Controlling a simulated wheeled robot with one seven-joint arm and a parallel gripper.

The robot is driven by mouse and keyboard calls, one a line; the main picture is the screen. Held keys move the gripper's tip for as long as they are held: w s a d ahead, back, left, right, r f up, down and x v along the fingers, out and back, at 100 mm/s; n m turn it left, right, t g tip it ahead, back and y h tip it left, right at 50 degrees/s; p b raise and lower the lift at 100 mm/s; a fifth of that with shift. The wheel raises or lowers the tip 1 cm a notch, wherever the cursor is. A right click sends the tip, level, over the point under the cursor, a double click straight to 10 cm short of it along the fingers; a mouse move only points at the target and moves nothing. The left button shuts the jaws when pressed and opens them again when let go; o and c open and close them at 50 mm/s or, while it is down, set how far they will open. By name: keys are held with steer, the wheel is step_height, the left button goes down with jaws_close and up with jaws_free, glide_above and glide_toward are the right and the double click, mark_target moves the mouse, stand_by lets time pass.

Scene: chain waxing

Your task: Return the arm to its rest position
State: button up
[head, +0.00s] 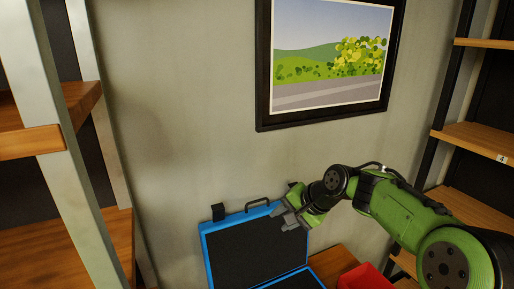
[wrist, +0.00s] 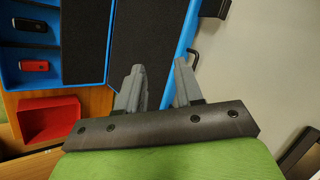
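My green arm reaches in from the right in the head view. My gripper (head: 290,209) is in front of the upper edge of the open blue case's lid (head: 240,250). In the wrist view, the two grey fingers of my gripper (wrist: 160,85) stand apart with nothing between them. The blue case also shows in the wrist view (wrist: 98,80), with a black foam lining. I cannot tell whether the fingers touch the lid.
A red tray (head: 366,277) sits beside the case on the wooden table (head: 335,262). A black item (wrist: 31,25) and a red item (wrist: 34,66) lie in case compartments. Shelves (head: 475,135) stand right, another rack (head: 60,140) left. A framed picture (head: 264,70) hangs above.

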steer(key=s+d+f+n+h+b, duration=0.1)
steer(key=s+f+n+h, duration=0.1)
steer(key=s, duration=0.8)
steer(key=s+d+f+n+h+b, duration=0.1)
steer(key=s+f+n+b, duration=0.1)
steer(key=s, duration=0.9)
steer(key=s+d+f+n+h+b, duration=0.1)
steer(key=s+f+n+h, duration=0.1)
steer(key=s, duration=0.9)
steer(key=shift+d+n+h, duration=0.15)
steer(key=shift+n+h, duration=0.15)
steer(key=shift+n, duration=0.6)
steer(key=shift+r, duration=0.1)
